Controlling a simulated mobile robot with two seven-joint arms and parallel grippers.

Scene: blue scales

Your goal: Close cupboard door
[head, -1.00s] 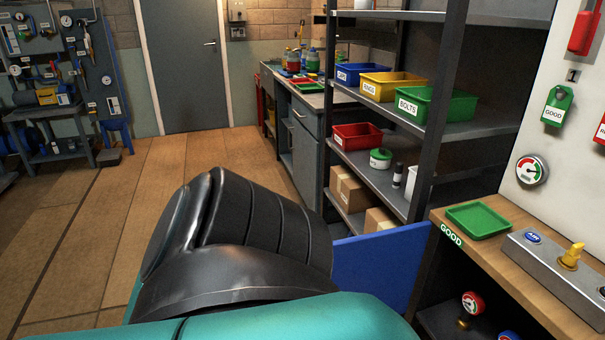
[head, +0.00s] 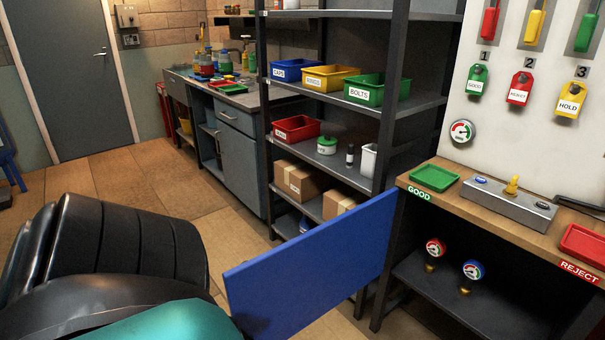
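The cupboard door is a flat blue panel (head: 310,272) in the head view. It stands open, swung out from the workbench cupboard (head: 470,290), with its right edge near the bench's left front leg. Neither gripper is in view.
The bench top (head: 500,222) holds a green tray (head: 433,177), a grey box with a yellow knob (head: 508,203) and a red tray (head: 585,245). A metal shelf rack (head: 425,106) with bins stands behind the door. Open floor (head: 130,180) lies at the left.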

